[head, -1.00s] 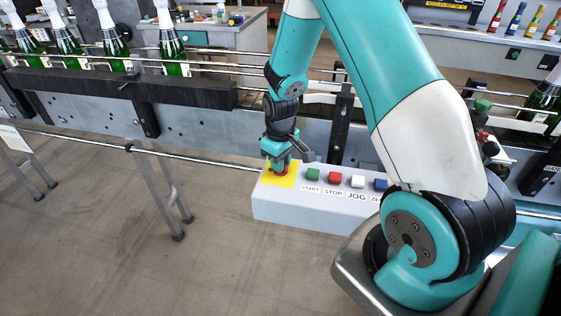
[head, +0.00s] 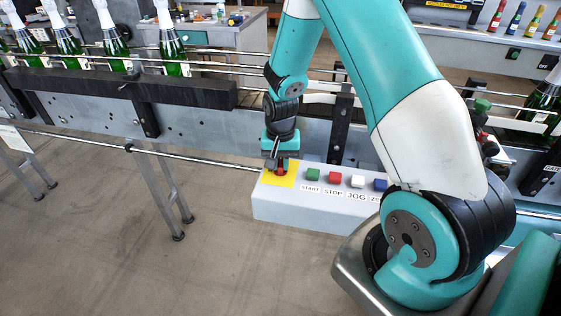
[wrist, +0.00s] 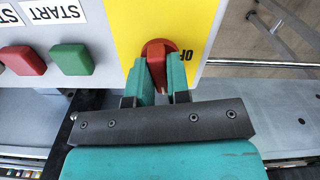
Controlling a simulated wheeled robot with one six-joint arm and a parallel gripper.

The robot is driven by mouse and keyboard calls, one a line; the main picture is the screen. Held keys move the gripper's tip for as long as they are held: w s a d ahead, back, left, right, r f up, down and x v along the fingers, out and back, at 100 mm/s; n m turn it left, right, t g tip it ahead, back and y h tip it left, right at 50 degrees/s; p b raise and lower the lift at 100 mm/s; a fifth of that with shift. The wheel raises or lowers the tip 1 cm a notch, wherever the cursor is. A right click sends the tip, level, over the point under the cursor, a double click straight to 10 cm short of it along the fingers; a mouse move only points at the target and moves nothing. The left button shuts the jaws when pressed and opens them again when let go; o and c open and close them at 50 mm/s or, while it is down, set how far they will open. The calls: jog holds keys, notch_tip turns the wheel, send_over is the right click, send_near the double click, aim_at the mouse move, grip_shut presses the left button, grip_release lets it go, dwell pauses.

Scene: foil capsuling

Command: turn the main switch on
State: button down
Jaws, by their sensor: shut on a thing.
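The main switch is a red rotary knob (wrist: 158,55) on a yellow plate (wrist: 128,20) at the left end of the grey control box (head: 300,208). In the wrist view my gripper (wrist: 160,72) has its two teal fingers on either side of the knob, shut on it. In the head view my gripper (head: 279,170) points down onto the yellow plate and hides much of the knob. Part of a label reading "OF" shows beside the knob in the wrist view; the rest is hidden.
Beside the plate are a green START button (head: 312,174), a red STOP button (head: 335,179), a white JOG button (head: 358,181) and a blue button (head: 380,185). A rail (head: 200,158) runs behind the box. Green bottles (head: 172,45) stand on the conveyor at left.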

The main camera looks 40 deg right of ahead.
aim_at(280, 162)
jog(key=shift+m, duration=1.1)
jog(key=c, duration=1.1)
grip_release()
jog(key=shift+r, duration=0.15)
notch_tip(280, 162, up, 17)
jog(key=shift+r+b, duration=0.1)
jog(key=shift+b, duration=0.5)
